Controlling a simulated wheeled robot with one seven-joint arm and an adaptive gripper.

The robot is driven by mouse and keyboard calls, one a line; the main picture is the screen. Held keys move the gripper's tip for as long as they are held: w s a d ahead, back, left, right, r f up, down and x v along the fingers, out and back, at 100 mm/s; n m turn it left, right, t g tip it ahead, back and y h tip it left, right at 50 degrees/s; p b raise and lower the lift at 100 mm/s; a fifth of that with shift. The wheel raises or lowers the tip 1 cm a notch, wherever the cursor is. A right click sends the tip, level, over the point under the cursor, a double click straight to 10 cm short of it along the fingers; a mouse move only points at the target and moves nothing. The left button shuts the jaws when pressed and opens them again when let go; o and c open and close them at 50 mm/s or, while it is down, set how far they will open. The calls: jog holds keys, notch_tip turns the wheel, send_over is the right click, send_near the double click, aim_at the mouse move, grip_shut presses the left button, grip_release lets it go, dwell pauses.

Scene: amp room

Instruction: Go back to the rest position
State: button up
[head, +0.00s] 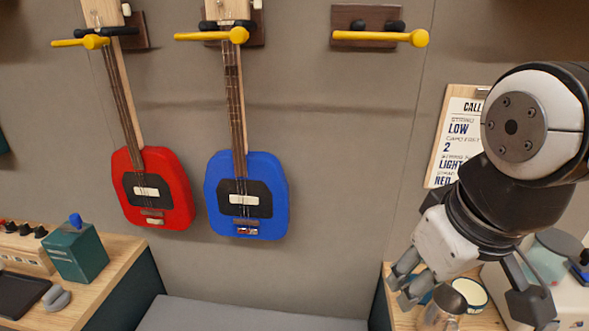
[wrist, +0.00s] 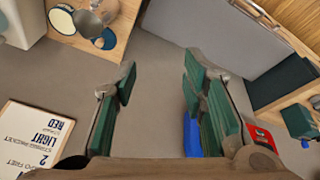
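My gripper (head: 468,290) is at the right of the head view, fingers hanging down in front of the wall and over the right-hand counter. A red guitar (head: 178,190) and a blue guitar (head: 271,190) hang on the wall to the left, apart from my gripper. A third wall hanger (head: 375,38) with yellow-tipped pegs is empty.
A clipboard (head: 440,150) hangs behind my arm. The left counter (head: 122,250) holds a teal box (head: 80,252). A grey bench (head: 235,315) lies between.

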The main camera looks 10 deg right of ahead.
jog(key=shift+s+a+m+y, duration=0.15)
jog(key=shift+s+a+m, duration=0.15)
jog(key=shift+s+m, duration=0.2)
jog(key=shift+s+a+m+y, duration=0.15)
jog(key=shift+s+a+m, duration=0.1)
jog(key=shift+s+m, duration=0.2)
jog(key=shift+r+p, duration=0.45)
jog(key=shift+r, duration=0.05)
jog(key=shift+d, duration=0.15)
